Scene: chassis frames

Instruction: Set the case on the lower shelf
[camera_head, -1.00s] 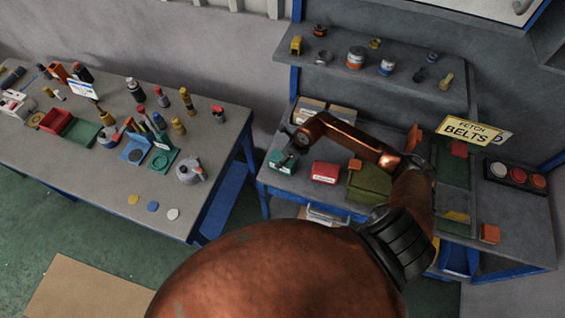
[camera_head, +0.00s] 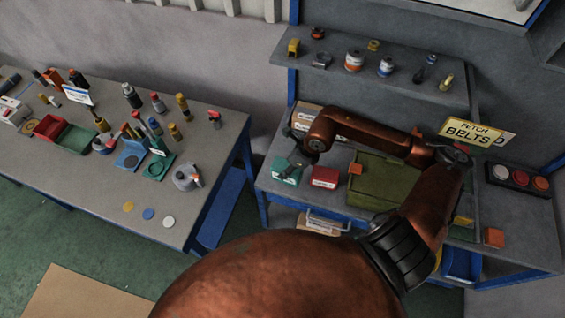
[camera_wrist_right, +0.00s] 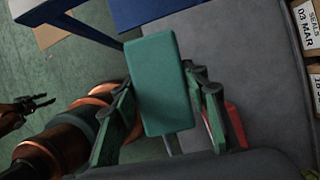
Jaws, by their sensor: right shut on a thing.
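The case is a teal box (camera_head: 285,174) at the front left corner of the right bench in the head view. In the right wrist view the case (camera_wrist_right: 162,85) lies between the fingers of my right gripper (camera_wrist_right: 165,98), which is shut on it. In the head view my right gripper (camera_head: 297,160) reaches down over the case from above; whether the case touches the bench is unclear. A shelf (camera_head: 340,75) with small items is at the back. A blue lower surface (camera_head: 220,212) shows below the left table. My left gripper (camera_wrist_right: 38,103) appears in the right wrist view with its fingers apart, empty.
A red box (camera_head: 325,176) stands right of the case, and an olive crate (camera_head: 380,185) stands beyond it. Cardboard bins (camera_head: 303,117) stand behind. The left table (camera_head: 105,180) holds many tools.

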